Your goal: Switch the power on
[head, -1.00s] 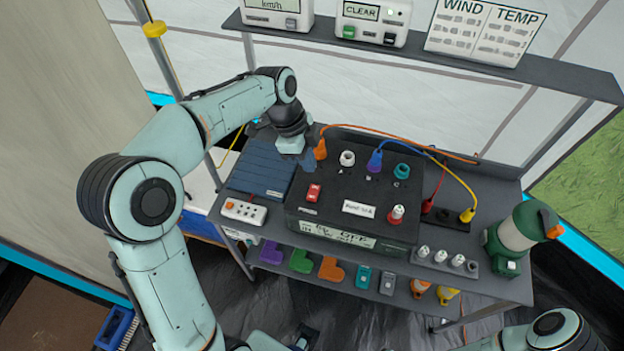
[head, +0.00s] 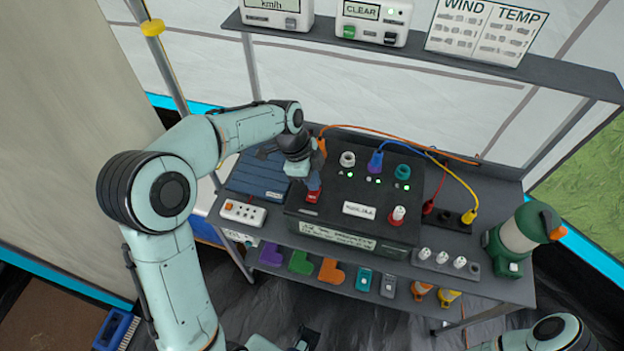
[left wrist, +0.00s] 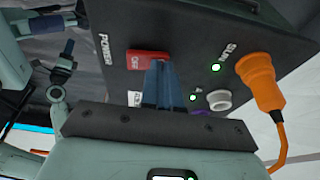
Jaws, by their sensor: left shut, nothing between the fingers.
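The black power box (head: 330,218) stands on the table, with a red power switch (head: 312,197) at the left of its top. My left gripper (head: 313,183) is shut and empty, its fingertips at the red switch. In the left wrist view the closed blue fingers (left wrist: 163,75) appear to touch the edge of the red switch (left wrist: 140,60), beside the word POWER. Its small lettering is partly hidden. Green lights glow on the box, including one by an orange plug (left wrist: 256,75).
A red-and-white knob (head: 398,215) stands at the front right. A lantern (head: 520,237) is at the right, a white power strip (head: 243,212) at the left, and a shelf (head: 440,50) overhead.

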